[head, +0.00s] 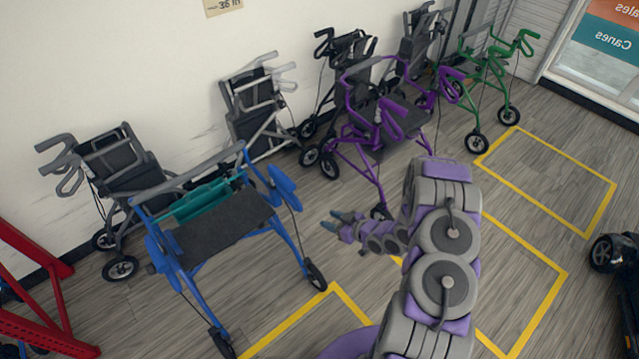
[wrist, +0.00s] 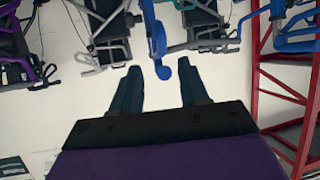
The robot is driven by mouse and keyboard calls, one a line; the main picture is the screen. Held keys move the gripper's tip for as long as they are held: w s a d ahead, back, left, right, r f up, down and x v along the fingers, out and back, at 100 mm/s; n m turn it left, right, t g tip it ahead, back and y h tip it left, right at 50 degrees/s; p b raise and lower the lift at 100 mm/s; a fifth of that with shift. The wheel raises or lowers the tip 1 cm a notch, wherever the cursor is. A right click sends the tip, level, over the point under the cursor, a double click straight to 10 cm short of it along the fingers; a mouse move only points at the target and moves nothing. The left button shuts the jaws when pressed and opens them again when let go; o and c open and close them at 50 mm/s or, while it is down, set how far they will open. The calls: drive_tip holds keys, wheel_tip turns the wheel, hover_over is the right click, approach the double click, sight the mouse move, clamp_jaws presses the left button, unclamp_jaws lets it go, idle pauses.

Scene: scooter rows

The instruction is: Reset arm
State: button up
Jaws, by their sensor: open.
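My arm, grey and purple, rises from the bottom right of the head view and bends to the left. My gripper (head: 338,221) is at its end, with dark blue fingers pointing left toward the blue rollator (head: 225,217). In the wrist view my gripper (wrist: 160,88) has its two fingers spread apart with nothing between them. Behind the fingertips, a blue handle (wrist: 158,45) of a rollator shows. The wrist view looks upside down, with rollators hanging from the top edge.
A purple rollator (head: 385,125), a green one (head: 490,75) and several grey ones stand along the white wall. A red metal frame (head: 35,300) is at the lower left. Yellow floor outlines (head: 550,175) mark mostly empty floor. A dark wheeled thing (head: 615,255) is at the right edge.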

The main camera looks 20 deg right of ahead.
drive_tip(key=w+d+r+g+h, duration=0.2)
drive_tip(key=d+r+h, duration=0.2)
drive_tip(key=d+r, duration=0.1)
drive_tip(key=s+d+r+m+g+h, duration=0.2)
drive_tip(key=s+r+h, duration=0.1)
drive_tip(key=r, duration=0.6)
drive_tip(key=s+d+r+m+g+h, duration=0.1)
drive_tip(key=s+d+r+g+h, duration=0.2)
drive_tip(key=r, duration=0.5)
drive_tip(key=s+a+r+m+g+y, duration=0.1)
drive_tip(key=s+a+r, duration=0.4)
drive_tip(key=s, duration=0.6)
drive_tip(key=s+a+r+m+g, duration=0.1)
drive_tip(key=s+a+r+g, duration=0.2)
drive_tip(key=s, duration=0.9)
drive_tip(key=s+a+r+m+g+y, duration=0.1)
drive_tip(key=s+a+r, duration=0.6)
drive_tip(key=s+a, duration=0.4)
drive_tip(key=shift+s+r+m+g+y, duration=0.15)
drive_tip(key=shift+s+m+g+y, duration=0.15)
drive_tip(key=shift+s+m+g, duration=0.1)
drive_tip(key=shift+o, duration=0.3)
drive_tip(key=shift+w, duration=0.1)
